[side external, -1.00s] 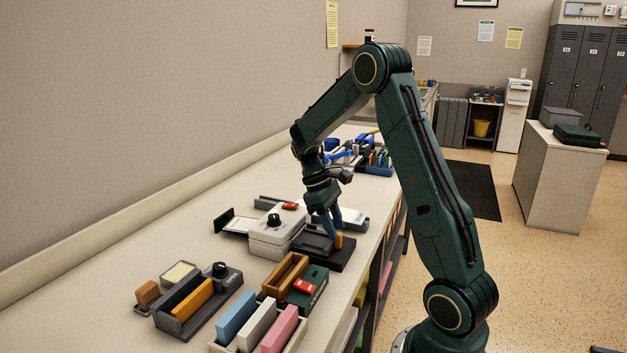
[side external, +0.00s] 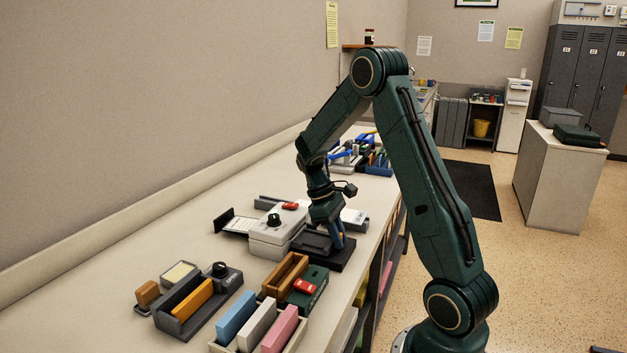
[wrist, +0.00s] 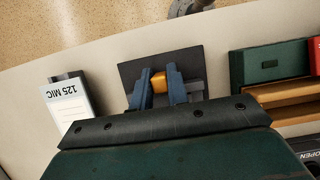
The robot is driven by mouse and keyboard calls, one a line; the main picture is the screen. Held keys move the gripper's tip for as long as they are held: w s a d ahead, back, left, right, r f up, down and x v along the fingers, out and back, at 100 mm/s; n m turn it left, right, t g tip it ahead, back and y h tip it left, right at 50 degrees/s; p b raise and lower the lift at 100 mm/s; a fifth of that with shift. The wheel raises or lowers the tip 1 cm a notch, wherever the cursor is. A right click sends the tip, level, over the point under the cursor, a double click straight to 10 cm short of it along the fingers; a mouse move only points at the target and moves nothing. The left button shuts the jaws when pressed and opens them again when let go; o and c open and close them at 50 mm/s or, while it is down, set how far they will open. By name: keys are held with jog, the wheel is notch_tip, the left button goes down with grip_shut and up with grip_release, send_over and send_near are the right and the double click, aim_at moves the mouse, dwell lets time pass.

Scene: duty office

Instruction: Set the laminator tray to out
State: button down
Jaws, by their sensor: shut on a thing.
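The laminator (side external: 272,236) is a pale grey box with a black knob and a red switch on top, standing on the bench. A dark tray (side external: 318,257) lies flat at its near right side; its black plate also shows in the wrist view (wrist: 190,58). An orange tab (wrist: 158,82) on the tray sits between the blue fingers of my gripper (wrist: 159,71). My gripper (side external: 338,240) is low over the tray and shut on the tab. In the side view the fingers hide the tab.
A white "125 MIC" pack (wrist: 70,102) lies beside the tray. On the other side are a green box (wrist: 270,66) and a wooden holder (side external: 284,274). Holders with coloured blocks (side external: 236,316) stand nearer the camera. The bench along the wall is clear.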

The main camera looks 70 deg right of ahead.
jog(key=shift+s, duration=2.05)
jog(key=c, duration=1.4)
grip_release()
jog(key=shift+o, duration=0.2)
jog(key=shift+r, duration=0.1)
jog(key=shift+w+r, duration=0.3)
jog(key=shift+r, duration=0.1)
jog(key=v, duration=1.2)
jog(key=shift+r, duration=0.3)
jog(key=shift+w, duration=0.1)
